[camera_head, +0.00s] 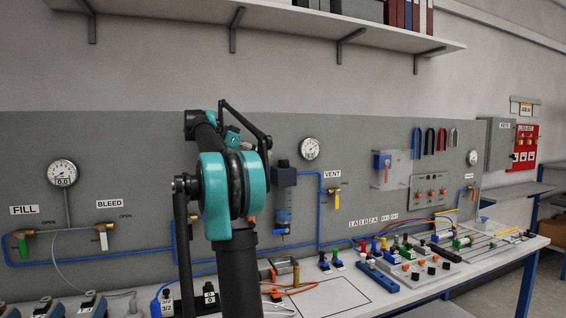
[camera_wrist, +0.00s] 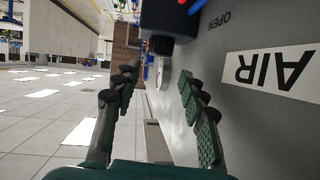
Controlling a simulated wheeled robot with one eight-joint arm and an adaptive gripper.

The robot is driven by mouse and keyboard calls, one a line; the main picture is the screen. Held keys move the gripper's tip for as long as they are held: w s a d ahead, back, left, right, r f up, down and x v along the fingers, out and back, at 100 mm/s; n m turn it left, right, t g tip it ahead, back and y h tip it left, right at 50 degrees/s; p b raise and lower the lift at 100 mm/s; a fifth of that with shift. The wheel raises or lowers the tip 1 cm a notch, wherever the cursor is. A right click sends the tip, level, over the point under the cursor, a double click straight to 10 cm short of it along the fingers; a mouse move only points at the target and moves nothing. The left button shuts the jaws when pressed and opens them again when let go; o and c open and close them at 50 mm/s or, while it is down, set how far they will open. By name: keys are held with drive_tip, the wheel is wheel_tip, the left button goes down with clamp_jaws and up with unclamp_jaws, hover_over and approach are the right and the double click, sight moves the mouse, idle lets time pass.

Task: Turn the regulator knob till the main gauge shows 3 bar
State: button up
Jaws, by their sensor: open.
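A dark regulator block (camera_head: 284,177) with a small knob on top (camera_head: 283,163) is mounted on the grey panel, right of my arm, with a clear bowl below it. A round white gauge (camera_head: 310,149) hangs to its upper right; its needle is too small to read. I cannot tell if it is the main gauge. In the wrist view, my gripper (camera_wrist: 161,78) is open beside the panel, its fingers apart and holding nothing. A dark block with a round black end (camera_wrist: 161,45) and a pale lever (camera_wrist: 160,78) lie beyond the fingertips. My arm hides the gripper in the head view.
Another gauge (camera_head: 62,172) with a 0.0 display is at the left, above FILL and BLEED valves. Blue tubing runs along the panel. The bench (camera_head: 345,297) carries several fittings. A shelf (camera_head: 270,22) is above. An AIR label (camera_wrist: 272,70) is near the right finger.

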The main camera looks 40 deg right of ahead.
sight(284, 161)
drive_tip(key=x, duration=1)
drive_tip(key=shift+d, duration=0.15)
drive_tip(key=shift+c, duration=0.4)
drive_tip(key=c, duration=0.8)
drive_tip(key=shift+s, duration=0.1)
drive_tip(key=shift+n+t, duration=0.4)
drive_tip(key=n+t, duration=0.2)
drive_tip(key=t, duration=0.1)
drive_tip(key=n+t+y, duration=0.1)
drive_tip(key=n+t, duration=0.2)
drive_tip(key=shift+s+d+n+t, duration=0.1)
drive_tip(key=shift+n+t, duration=0.2)
drive_tip(key=shift+t, duration=0.1)
drive_tip(key=shift+n+t+y, duration=1.4)
drive_tip(key=shift+n+t, duration=0.4)
drive_tip(key=shift+n, duration=0.1)
drive_tip(key=shift+n+t+y, duration=0.3)
drive_tip(key=shift+n+y, duration=0.1)
drive_tip(key=shift+n, duration=0.1)
drive_tip(key=o, duration=0.9)
